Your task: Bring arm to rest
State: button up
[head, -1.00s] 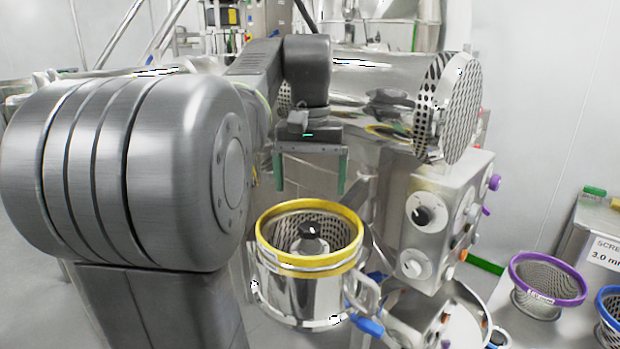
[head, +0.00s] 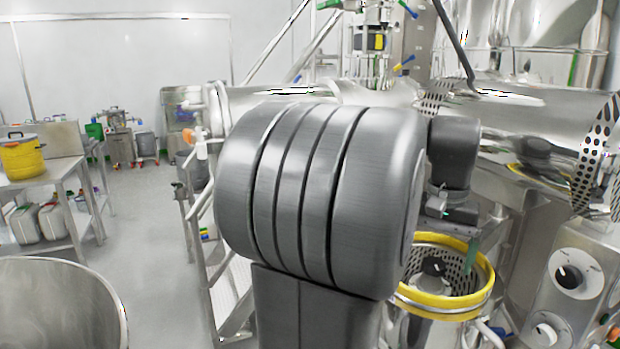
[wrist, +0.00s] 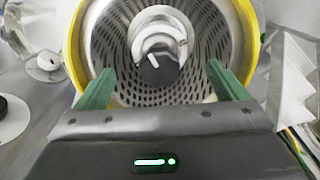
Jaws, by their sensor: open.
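My gripper (wrist: 162,85) has two green fingers spread apart with nothing between them. In the wrist view it faces the yellow-rimmed perforated screen basket (wrist: 215,50), which has a dark-topped metal hub (wrist: 155,65) at its centre. In the head view the basket's yellow rim (head: 440,302) is at the lower right, and one green finger (head: 471,257) shows above it. The gripper is above the basket and seems clear of it. My grey arm fills the middle of the head view and hides part of the gripper and the basket's left side.
A control panel with knobs (head: 570,277) stands right of the basket, beneath a large steel cylinder (head: 350,92). A metal bin (head: 60,305) is at the lower left. A table with a yellow pot (head: 22,160) stands far left. Open floor (head: 150,215) lies between.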

aim_at(432, 277)
notch_tip(432, 277, down, 6)
jog(key=shift+f, duration=0.1)
jog(key=shift+w, duration=0.1)
jog(key=shift+r, duration=0.25)
dwell(0.3)
